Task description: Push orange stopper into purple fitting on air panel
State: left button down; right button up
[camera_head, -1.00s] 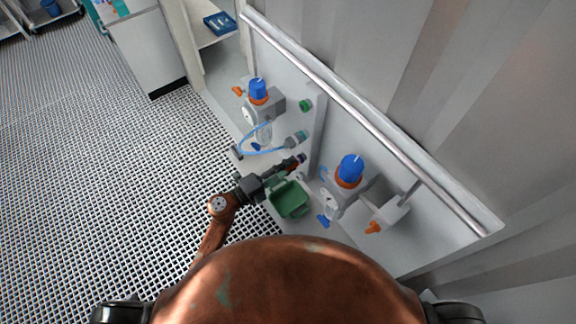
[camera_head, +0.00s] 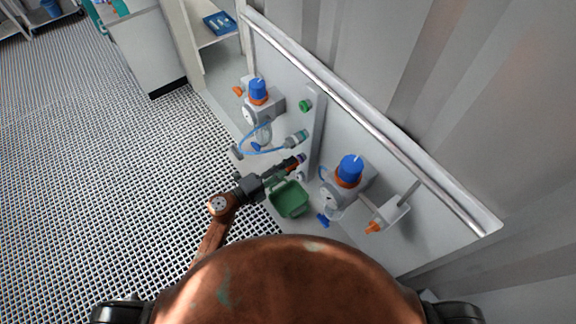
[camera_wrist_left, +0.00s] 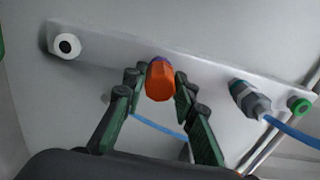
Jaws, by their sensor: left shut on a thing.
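The orange stopper (camera_wrist_left: 160,82) shows in the left wrist view between the fingertips of my left gripper (camera_wrist_left: 160,92), which is shut on it. A thin purple edge of the purple fitting (camera_wrist_left: 160,60) shows just behind the stopper, on the pale strip of the air panel (camera_wrist_left: 210,78). The stopper lines up with the fitting and hides most of it; I cannot tell how deep it sits. In the head view my left gripper (camera_head: 284,170) reaches the panel, with the purple fitting (camera_head: 300,158) at its tips. My right gripper is not in view.
On the same strip are a white fitting (camera_wrist_left: 67,45), a grey connector with a blue hose (camera_wrist_left: 250,100) and a green fitting (camera_wrist_left: 299,105). A green bin (camera_head: 289,199) is below my gripper. Blue-knobbed regulators (camera_head: 349,170) and (camera_head: 258,91) flank the spot.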

pick_arm(q)
jog(key=shift+w+d, duration=0.35)
jog(key=shift+d, duration=0.1)
dwell(0.7)
jog(key=c, duration=1.5)
grip_release()
jog(key=shift+s+a, duration=0.2)
jog(key=shift+a, duration=0.05)
jog(key=v, duration=1.1)
jog(key=shift+a, duration=0.2)
jog(key=shift+s, duration=0.1)
